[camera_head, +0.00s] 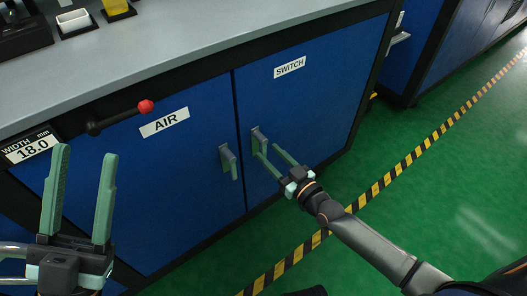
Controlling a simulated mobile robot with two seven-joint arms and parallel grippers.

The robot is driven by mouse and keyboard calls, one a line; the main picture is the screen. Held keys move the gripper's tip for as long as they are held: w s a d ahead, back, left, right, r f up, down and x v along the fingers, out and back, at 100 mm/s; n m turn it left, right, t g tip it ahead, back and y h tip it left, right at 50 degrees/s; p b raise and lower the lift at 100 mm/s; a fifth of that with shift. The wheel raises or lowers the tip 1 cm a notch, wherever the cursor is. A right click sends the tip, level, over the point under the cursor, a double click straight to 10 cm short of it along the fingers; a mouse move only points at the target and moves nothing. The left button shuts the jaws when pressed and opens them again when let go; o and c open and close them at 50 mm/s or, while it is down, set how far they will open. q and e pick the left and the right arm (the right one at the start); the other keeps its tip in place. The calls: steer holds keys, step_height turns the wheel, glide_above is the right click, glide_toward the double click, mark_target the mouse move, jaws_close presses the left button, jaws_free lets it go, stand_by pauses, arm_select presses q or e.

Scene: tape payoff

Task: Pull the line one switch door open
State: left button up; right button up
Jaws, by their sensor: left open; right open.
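The blue switch door (308,105) carries a white "SWITCH" label (290,67) and looks closed, flush with the cabinet front. Its grey handle (257,137) sits near the door's left edge. My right gripper (268,152) is open, with its green fingers pointing at this handle. The left finger's tip is at or very near the handle; I cannot tell whether they touch. My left gripper (83,165) is open and empty, fingers pointing up, in front of the cabinet at the lower left.
The blue air door (180,180) with its own handle (228,160) adjoins on the left. A lever with a red knob (146,107) sticks out above it. The grey worktop (200,40) lies above. Green floor with a yellow-black stripe (388,178) is open to the right.

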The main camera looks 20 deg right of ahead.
mark_target(265, 149)
steer(key=shift+b+x, duration=0.4)
steer(key=shift+x, duration=1.4)
jaws_close()
